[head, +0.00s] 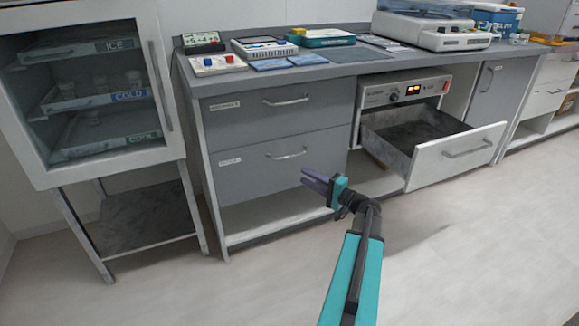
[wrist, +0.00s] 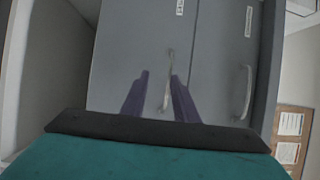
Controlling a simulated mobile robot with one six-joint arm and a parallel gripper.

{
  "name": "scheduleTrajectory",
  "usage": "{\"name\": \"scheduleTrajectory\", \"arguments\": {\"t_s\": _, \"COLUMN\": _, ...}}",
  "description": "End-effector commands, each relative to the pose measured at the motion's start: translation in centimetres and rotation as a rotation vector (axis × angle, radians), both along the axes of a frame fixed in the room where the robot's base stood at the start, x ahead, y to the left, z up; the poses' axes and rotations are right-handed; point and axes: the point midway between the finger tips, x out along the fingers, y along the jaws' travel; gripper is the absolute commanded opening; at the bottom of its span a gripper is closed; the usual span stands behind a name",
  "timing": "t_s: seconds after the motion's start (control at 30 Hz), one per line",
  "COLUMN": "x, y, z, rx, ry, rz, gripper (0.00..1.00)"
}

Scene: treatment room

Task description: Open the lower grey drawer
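The lower grey drawer (head: 250,172) is shut, below the shut upper grey drawer (head: 260,112). Its silver bar handle (head: 287,154) is near the middle of its front. My gripper (head: 308,178) is open and empty, a little below and right of this handle in the head view. In the wrist view the lower drawer (wrist: 125,45) fills the middle, and its handle (wrist: 169,85) appears between the two purple fingers of my gripper (wrist: 159,80). I cannot tell how far the fingertips are from the handle. The upper drawer's handle (wrist: 245,92) is to the right there.
A white-fronted drawer (head: 462,150) stands open to the right. A glass-fronted cabinet (head: 95,95) stands at the left. An open shelf (head: 270,215) lies under the grey drawers. The floor in front (head: 230,285) is clear. Devices stand on the counter (head: 345,70).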

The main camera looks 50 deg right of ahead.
Motion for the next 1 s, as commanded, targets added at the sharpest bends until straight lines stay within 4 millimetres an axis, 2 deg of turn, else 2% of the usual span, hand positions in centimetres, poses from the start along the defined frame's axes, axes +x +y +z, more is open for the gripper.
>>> {"name": "scheduleTrajectory", "arguments": {"t_s": 0.03, "x": -0.9, "y": -1.3, "z": 0.1, "rx": -0.003, "ry": -0.024, "rz": -0.025, "gripper": 0.27}}
{"name": "scheduleTrajectory", "arguments": {"t_s": 0.2, "x": -2.2, "y": -3.2, "z": 1.5, "rx": -0.007, "ry": -0.067, "rz": -0.063, "gripper": 0.27}}
{"name": "scheduleTrajectory", "arguments": {"t_s": 0.57, "x": -2.3, "y": -3.2, "z": 1.7, "rx": -0.006, "ry": -0.071, "rz": -0.065, "gripper": 0.27}}
{"name": "scheduleTrajectory", "arguments": {"t_s": 0.77, "x": -1.6, "y": -3.2, "z": 1.7, "rx": -0.007, "ry": -0.07, "rz": -0.063, "gripper": 0.27}}
{"name": "scheduleTrajectory", "arguments": {"t_s": 1.0, "x": 0.8, "y": -3.2, "z": 1.8, "rx": -0.008, "ry": -0.07, "rz": -0.061, "gripper": 0.27}}
